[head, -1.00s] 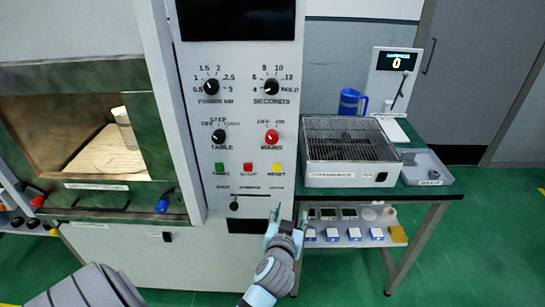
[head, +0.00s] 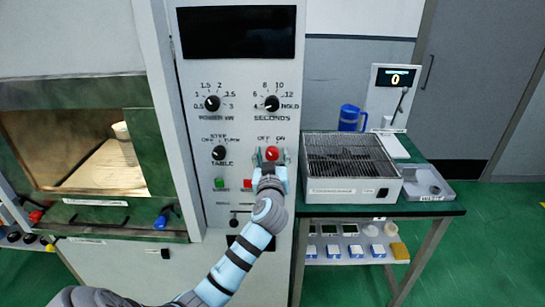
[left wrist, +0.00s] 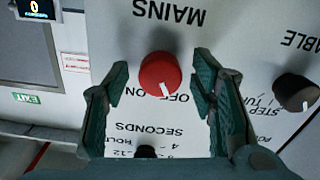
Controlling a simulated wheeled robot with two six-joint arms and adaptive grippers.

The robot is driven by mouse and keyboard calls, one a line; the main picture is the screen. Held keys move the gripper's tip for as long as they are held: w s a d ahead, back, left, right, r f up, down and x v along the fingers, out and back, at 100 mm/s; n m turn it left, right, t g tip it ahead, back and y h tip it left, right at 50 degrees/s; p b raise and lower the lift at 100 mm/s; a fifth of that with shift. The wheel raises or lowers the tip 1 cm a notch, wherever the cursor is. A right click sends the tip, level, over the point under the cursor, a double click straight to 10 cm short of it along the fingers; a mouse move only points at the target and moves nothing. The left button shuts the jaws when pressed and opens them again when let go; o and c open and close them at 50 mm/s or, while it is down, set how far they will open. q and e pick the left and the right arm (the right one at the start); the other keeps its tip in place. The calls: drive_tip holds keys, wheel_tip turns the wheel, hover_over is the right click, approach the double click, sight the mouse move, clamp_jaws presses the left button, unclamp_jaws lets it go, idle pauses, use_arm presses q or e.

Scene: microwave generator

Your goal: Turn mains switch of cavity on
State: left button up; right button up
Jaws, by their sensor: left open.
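The red mains knob (head: 272,153) is on the microwave generator's control panel (head: 225,125), under the OFF and ON labels. In the left wrist view, which shows the panel upside down, the knob (left wrist: 160,74) has a white mark leaning slightly to the OFF side. My left gripper (head: 272,163) is open in front of the knob, with its fingers on either side of it. The wrist view shows gaps between the knob and both fingers (left wrist: 166,98). Part of the knob and its MAINS label are hidden by the gripper in the head view. My right gripper is not in view.
The black table knob (head: 219,153) is left of the mains knob, the seconds knob (head: 271,104) above. Green (head: 219,184) and red (head: 249,183) buttons are below. The cavity (head: 80,150) is left; a bench with a grill-topped box (head: 350,170) stands right.

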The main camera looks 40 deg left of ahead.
use_arm(q)
drive_tip(key=c, duration=1.1)
drive_tip(key=shift+c, duration=0.2)
drive_tip(key=shift+m, duration=0.5)
drive_tip(key=m+p, duration=0.2)
drive_tip(key=m, duration=0.3)
drive_tip(key=shift+r+m, duration=0.1)
drive_tip(key=shift+m, duration=0.2)
drive_tip(key=m+p, duration=0.2)
drive_tip(key=m, duration=0.3)
drive_tip(key=shift+m, duration=0.3)
